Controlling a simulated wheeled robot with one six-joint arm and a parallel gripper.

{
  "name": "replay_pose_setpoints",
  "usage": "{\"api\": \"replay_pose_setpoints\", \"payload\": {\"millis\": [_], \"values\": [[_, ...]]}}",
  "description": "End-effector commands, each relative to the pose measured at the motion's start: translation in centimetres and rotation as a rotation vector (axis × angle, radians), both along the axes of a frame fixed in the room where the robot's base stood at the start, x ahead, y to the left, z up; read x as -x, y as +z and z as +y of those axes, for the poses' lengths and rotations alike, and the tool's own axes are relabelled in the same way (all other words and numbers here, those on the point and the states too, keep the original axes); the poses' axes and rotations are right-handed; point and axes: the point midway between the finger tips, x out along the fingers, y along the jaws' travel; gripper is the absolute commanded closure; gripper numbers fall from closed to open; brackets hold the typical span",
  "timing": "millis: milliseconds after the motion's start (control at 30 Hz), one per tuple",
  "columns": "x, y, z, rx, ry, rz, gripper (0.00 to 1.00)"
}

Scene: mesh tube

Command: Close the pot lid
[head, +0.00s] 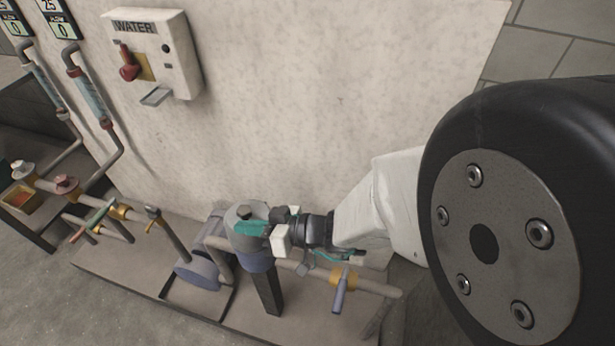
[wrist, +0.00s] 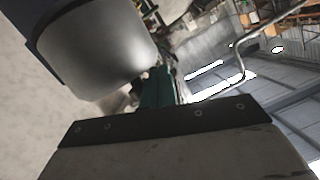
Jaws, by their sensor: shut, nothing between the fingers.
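The pot (head: 257,261) is a blue-grey vessel on a dark post, low in the middle of the head view. Its grey round lid (head: 238,216) with a dark knob shows at the top; I cannot tell whether it sits fully down. My gripper (head: 250,228) has teal fingers, is shut and empty, and reaches in from the right across the lid's near right side. It hides part of the lid and rim; contact is unclear. In the wrist view a smooth silver rounded surface (wrist: 112,52), likely the lid or pot, is close beside my teal fingers (wrist: 158,90).
Pipes with yellow fittings and a lever valve (head: 341,288) run right of the pot. A blue-grey round flange (head: 198,276) is at its left. A pale wall panel (head: 330,90) stands behind, with a WATER box (head: 150,55). More pipes and valves stand left.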

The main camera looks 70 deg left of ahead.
Motion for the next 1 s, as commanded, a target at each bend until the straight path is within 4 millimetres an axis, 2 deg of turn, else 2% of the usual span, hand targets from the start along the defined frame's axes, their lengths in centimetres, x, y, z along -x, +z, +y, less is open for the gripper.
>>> {"api": "replay_pose_setpoints", "payload": {"millis": [400,867,1000], "values": [[0.7,-1.2,-0.5,0.000,0.005,0.000,1.00],[0.7,-1.3,-0.6,0.003,0.006,0.000,1.00],[0.2,-1.1,-1.1,0.003,0.005,-0.001,1.00]]}}
